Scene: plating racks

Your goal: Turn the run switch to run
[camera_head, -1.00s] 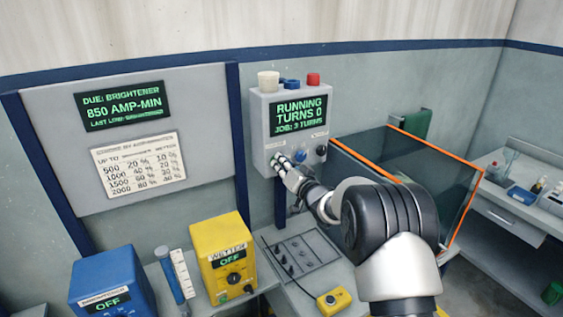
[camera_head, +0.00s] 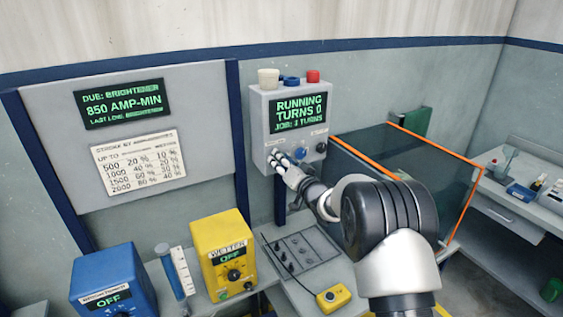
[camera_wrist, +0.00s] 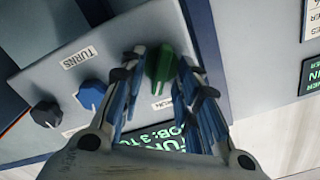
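The run switch is a green knob (camera_wrist: 159,64) beside a RUN label on the grey control box (camera_head: 262,118). In the wrist view its grip stands nearly upright in the picture. My gripper (camera_wrist: 158,72) is open, with one finger on each side of the green knob and small gaps to it. In the head view my gripper (camera_head: 276,159) is at the lower left of the box face and hides the knob. The box display (camera_head: 298,113) reads RUNNING, TURNS 0, and a job line.
A blue TURNS knob (camera_wrist: 92,94) and a black knob (camera_wrist: 46,114) sit beside the switch. Red-topped, blue and cream items stand on the box. An orange-edged glass tank (camera_head: 430,175) is to the right. Yellow (camera_head: 222,255) and blue (camera_head: 112,282) dosing boxes stand below left.

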